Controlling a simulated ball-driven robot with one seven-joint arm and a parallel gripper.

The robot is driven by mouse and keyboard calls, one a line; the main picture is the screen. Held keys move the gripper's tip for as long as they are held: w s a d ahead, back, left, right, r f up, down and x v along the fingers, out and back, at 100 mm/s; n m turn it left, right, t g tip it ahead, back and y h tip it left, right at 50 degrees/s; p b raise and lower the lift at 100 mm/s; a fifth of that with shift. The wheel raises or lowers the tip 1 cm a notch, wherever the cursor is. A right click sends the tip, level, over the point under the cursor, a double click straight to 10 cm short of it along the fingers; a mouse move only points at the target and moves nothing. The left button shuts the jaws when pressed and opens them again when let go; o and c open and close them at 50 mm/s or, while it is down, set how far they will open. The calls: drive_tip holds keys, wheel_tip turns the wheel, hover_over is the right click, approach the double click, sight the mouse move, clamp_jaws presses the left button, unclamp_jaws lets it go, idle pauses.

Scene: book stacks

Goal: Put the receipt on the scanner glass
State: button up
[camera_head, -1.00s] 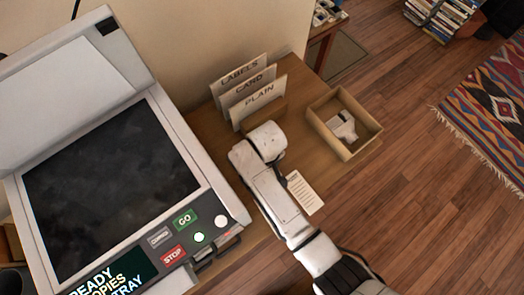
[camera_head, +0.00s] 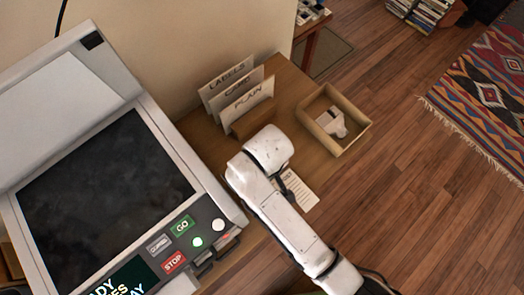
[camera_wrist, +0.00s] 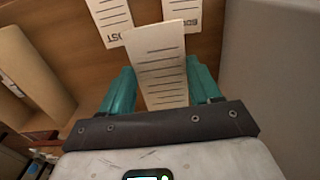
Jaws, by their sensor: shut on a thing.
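A printed paper slip (camera_wrist: 158,70) with dark lines is held between the two teal fingers of my gripper (camera_wrist: 160,85) in the wrist view. Its heading is not readable, so I cannot tell whether it is the receipt. Two other slips lie beyond it, one at upper left (camera_wrist: 108,18) and one at upper right (camera_wrist: 181,9). In the head view, my white arm hides the gripper, and a lined slip (camera_head: 301,190) shows on the wooden table beside it. The scanner's dark glass (camera_head: 100,180) lies at left, uncovered, its lid (camera_head: 50,95) raised.
Scanner buttons, including a green GO (camera_head: 181,226) and a red STOP (camera_head: 173,263), line its front edge. A stand of cards marked PLAIN (camera_head: 247,96), CARD and LABELS is at the table's back. An open box (camera_head: 353,142) holds a white object (camera_head: 332,123).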

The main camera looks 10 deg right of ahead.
drive_tip(key=s+d+r, duration=0.2)
drive_tip(key=s+r, duration=0.1)
drive_tip(key=s, duration=0.4)
drive_tip(key=w+d+f+m, duration=0.1)
drive_tip(key=w+d+m, duration=0.5)
drive_tip(key=w+d, duration=0.7)
drive_tip(key=w, duration=0.3)
drive_tip(key=shift+d+f+m, duration=0.15)
drive_tip(key=shift+d+m, duration=0.25)
